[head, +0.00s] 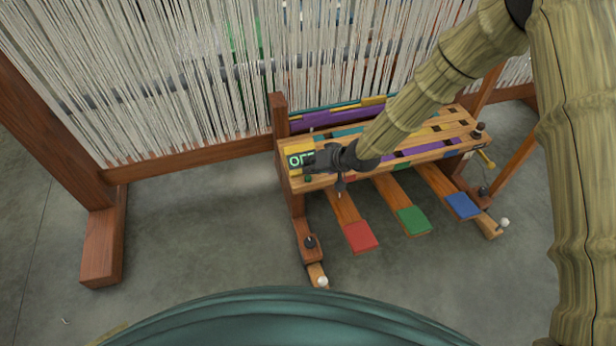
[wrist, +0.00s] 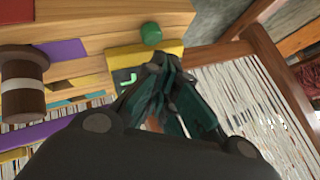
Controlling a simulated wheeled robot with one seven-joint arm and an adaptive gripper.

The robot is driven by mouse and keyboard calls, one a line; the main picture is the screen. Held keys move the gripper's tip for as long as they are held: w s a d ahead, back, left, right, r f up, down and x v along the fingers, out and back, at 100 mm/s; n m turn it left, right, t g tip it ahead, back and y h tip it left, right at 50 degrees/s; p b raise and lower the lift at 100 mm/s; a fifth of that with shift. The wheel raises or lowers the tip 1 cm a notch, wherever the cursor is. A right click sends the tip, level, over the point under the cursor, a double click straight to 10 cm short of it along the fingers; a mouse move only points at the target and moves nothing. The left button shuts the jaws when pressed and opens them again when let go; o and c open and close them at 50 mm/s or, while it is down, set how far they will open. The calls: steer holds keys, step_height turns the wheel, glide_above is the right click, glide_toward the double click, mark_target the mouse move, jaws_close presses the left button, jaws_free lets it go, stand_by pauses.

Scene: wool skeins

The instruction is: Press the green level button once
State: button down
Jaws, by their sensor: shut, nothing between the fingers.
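The small green button (head: 308,179) sits at the front left corner of the wooden loom bench, just below a lit display (head: 300,160). In the wrist view the green button (wrist: 151,33) is a short round knob at the edge of a yellow panel (wrist: 172,47). My gripper (head: 312,161) is shut and empty, over the panel beside the display. In the wrist view its dark fingertips (wrist: 163,70) lie over the panel, short of the button, with a visible gap in the picture. Their height above the panel is hard to tell. The fingers partly hide the display.
Red (head: 361,237), green (head: 413,221) and blue (head: 462,206) pedals stick out below the bench. Hanging white warp threads (head: 180,80) fill the back. A dark brown knob with a pale band (wrist: 22,85) stands on the bench. The grey floor in front is mostly clear.

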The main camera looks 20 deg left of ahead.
steer(key=shift+f, duration=0.1)
stand_by(0.3)
steer(key=shift+f, duration=0.3)
steer(key=shift+f, duration=0.5)
stand_by(0.9)
steer(key=shift+r+p, duration=0.1)
steer(key=shift+p, duration=0.25)
steer(key=shift+r+p, duration=0.8)
steer(key=shift+p, duration=0.05)
steer(key=shift+r, duration=0.1)
steer(key=shift+r+p, duration=2.25)
steer(key=shift+r, duration=0.2)
steer(key=shift+d+f, duration=0.1)
steer(key=shift+f, duration=0.05)
